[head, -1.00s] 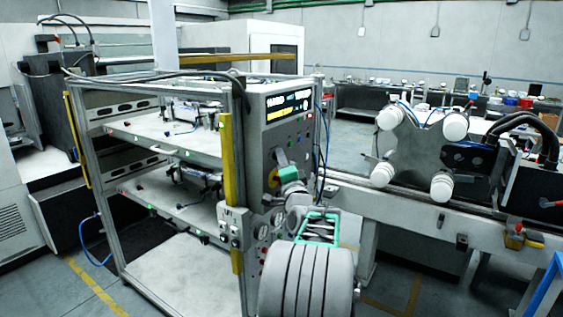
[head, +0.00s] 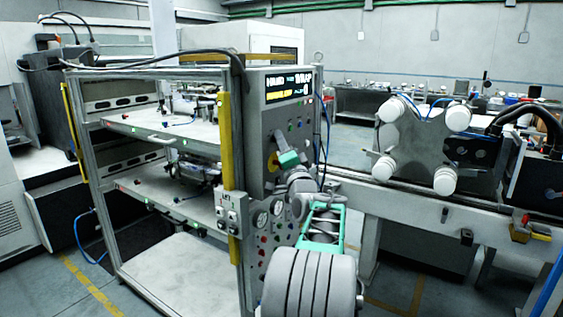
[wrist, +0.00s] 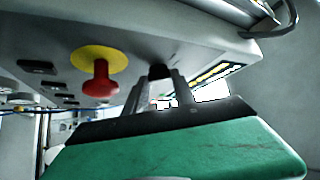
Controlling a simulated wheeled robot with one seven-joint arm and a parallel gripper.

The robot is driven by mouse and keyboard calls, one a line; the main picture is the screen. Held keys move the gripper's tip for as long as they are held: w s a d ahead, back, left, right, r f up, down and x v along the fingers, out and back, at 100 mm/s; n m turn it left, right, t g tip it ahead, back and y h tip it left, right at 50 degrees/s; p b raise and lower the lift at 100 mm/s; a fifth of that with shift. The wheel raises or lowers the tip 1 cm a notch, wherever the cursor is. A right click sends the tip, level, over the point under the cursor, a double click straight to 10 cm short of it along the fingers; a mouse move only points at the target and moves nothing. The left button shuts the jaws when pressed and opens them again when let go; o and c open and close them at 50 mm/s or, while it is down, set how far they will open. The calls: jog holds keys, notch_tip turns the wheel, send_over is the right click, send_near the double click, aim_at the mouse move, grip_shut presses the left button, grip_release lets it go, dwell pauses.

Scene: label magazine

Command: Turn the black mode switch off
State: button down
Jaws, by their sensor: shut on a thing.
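The black mode switch (wrist: 159,71) shows in the wrist view as a small dark knob on the underside-looking face of the grey control panel (wrist: 200,50). My gripper (wrist: 163,80) has its two thin fingers up at the knob, one on each side, shut on it. The knob's turned position cannot be read. In the head view my gripper (head: 279,153), with its green body, is against the front of the panel (head: 254,130) and hides the switch.
A red mushroom button (wrist: 100,80) on a yellow disc sits just left of the switch in the wrist view. Several dark buttons lie further left.

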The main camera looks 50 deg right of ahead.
jog(key=f+n+t+b, duration=0.1)
jog(key=f+n+b, duration=0.1)
jog(key=b, duration=0.2)
jog(key=shift+d+b, duration=0.15)
jog(key=shift+b, duration=0.25)
jog(key=n+t+y+b, duration=0.1)
jog(key=n+t+b, duration=0.1)
jog(key=b, duration=0.2)
jog(key=shift+d+r, duration=0.1)
jog(key=n+b, duration=0.1)
jog(key=n+t+y+b, duration=0.2)
jog(key=n, duration=0.1)
jog(key=shift+d+r, duration=0.1)
jog(key=shift+r, duration=0.15)
jog(key=shift+r+n+t+y+b, duration=0.25)
jog(key=shift+n+t+y+b, duration=0.4)
jog(key=shift+n+y, duration=0.6)
jog(key=shift+r+n, duration=0.1)
jog(key=shift+n, duration=0.15)
jog(key=c, duration=1)
grip_release()
jog(key=shift+c, duration=0.2)
jog(key=b+v, duration=0.1)
jog(key=v, duration=0.6)
jog(key=shift+s+f+b, duration=0.25)
jog(key=shift+f+b, duration=0.05)
jog(key=shift+b, duration=0.05)
